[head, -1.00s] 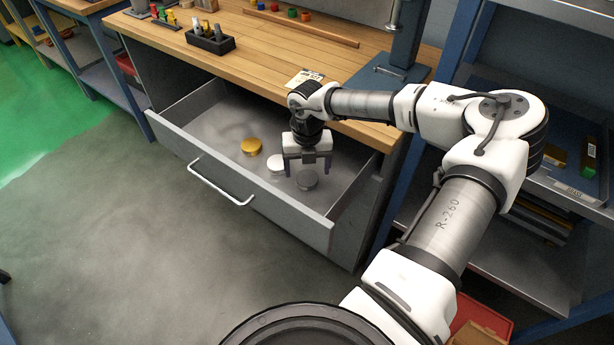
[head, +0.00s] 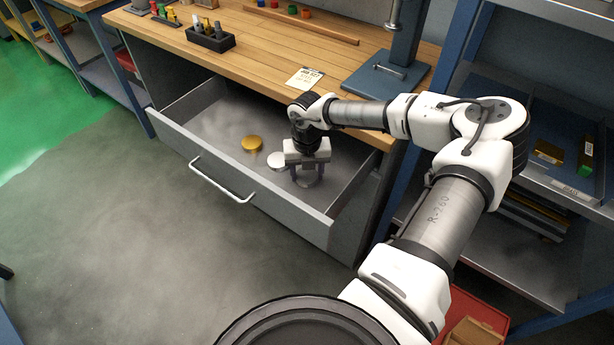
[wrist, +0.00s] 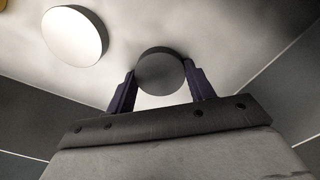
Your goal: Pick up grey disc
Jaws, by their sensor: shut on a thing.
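The grey disc (head: 309,180) lies in the right part of the open drawer (head: 205,125), partly hidden by my gripper in the head view. My gripper (head: 308,178) points down into the drawer with a finger on either side of the disc. In the wrist view the dark grey disc (wrist: 160,72) is between the two fingers of my gripper (wrist: 161,82), which are shut on it. I cannot tell whether the disc is clear of the drawer floor.
A white disc (head: 276,160) lies just left of my gripper, also in the wrist view (wrist: 75,36). A gold disc (head: 251,144) lies further left. The drawer's front wall (head: 250,190) and right wall (head: 352,185) stand close by. The wooden worktop (head: 260,50) is above.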

